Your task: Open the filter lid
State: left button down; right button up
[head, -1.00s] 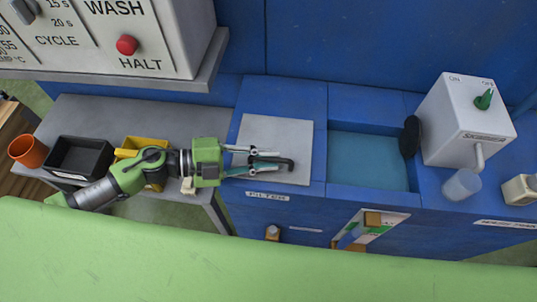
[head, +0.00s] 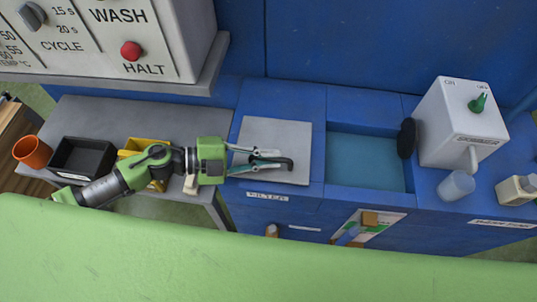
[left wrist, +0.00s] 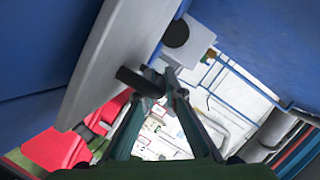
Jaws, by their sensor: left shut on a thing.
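The filter lid (head: 295,134) is a flat grey square plate lying in the blue counter, above the label reading FILTER (head: 268,196). It looks closed. Its dark bar handle (head: 288,163) stands at the plate's lower right part. My left gripper (head: 279,158) reaches in from the left over the lid and is shut on the handle. In the left wrist view the lid (left wrist: 108,60) shows as a tilted grey slab, and the dark handle (left wrist: 138,81) is at the fingertips (left wrist: 160,84). The fingers partly cover the handle. My right gripper is not in view.
A blue water basin (head: 365,162) lies right of the lid, with a dark round-ended piece (head: 406,138) at its edge. A white dispenser box (head: 455,125) and a cup (head: 457,185) stand farther right. The wash control panel (head: 110,40) overhangs at upper left. A black bin (head: 82,158) is at left.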

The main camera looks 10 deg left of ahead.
aim_at(271, 148)
pick_arm(q)
jog(key=w+r+n+p, duration=0.1)
jog(key=r+p, duration=0.1)
jog(key=p, duration=0.1)
jog(key=w+r+g+p, duration=0.1)
jog(key=r+p, duration=0.1)
jog(key=p, duration=0.1)
jog(key=r+n+p, duration=0.1)
jog(key=r+p, duration=0.1)
jog(key=p, duration=0.1)
jog(key=shift+w+n+g+y, duration=0.3)
jog(key=shift+w+y, duration=0.1)
jog(key=shift+w+r+p, duration=1.1)
jog(key=shift+w+p, duration=0.25)
